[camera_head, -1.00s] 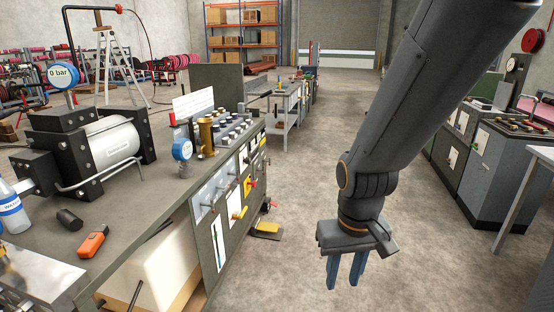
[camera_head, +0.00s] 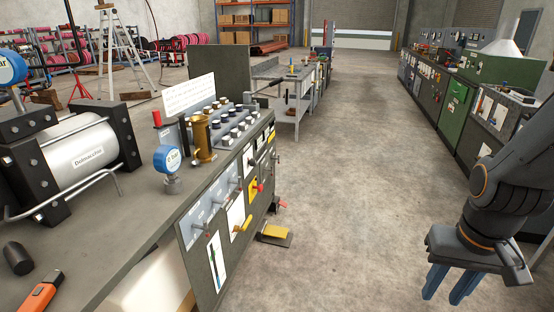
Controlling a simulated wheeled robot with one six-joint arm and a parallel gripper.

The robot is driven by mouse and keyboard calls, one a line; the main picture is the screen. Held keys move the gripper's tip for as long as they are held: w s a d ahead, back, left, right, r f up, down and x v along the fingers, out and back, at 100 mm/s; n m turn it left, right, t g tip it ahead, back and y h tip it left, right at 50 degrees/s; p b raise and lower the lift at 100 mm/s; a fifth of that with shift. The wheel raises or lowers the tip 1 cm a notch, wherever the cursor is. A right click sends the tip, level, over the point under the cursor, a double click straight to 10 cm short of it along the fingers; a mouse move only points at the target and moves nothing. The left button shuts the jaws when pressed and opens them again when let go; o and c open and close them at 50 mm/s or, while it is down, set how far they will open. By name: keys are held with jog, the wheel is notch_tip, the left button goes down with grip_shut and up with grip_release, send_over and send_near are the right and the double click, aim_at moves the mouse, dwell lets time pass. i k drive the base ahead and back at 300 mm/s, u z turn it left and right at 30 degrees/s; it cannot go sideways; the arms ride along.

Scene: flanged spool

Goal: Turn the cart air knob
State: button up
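A dark grey bench-like cart (camera_head: 120,240) stands at the left, its front panel facing the aisle. The panel carries several handles and knobs, including a yellow lever (camera_head: 243,224) and a red knob on a yellow plate (camera_head: 257,188). A bank of dark and pale knobs (camera_head: 232,125) stands on its top. I cannot tell which of these is the air knob; the labels are too small to read. My gripper (camera_head: 446,298) hangs at the lower right with its two blue fingers apart and empty. It is over the floor, well to the right of the cart, touching nothing.
On the cart top are a blue gauge (camera_head: 167,160), a brass cylinder (camera_head: 202,138), a clamped white cylinder (camera_head: 85,155) and an orange tool (camera_head: 42,292). A yellow pedal (camera_head: 274,232) sits on the floor by the cart. The aisle floor (camera_head: 350,180) is clear. Green machines (camera_head: 457,105) line the right.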

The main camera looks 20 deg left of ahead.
aim_at(253, 162)
jog(key=u, duration=0.15)
jog(key=i, duration=0.6)
jog(key=u, duration=0.7)
jog(key=i, duration=0.4)
jog(key=u, duration=0.35)
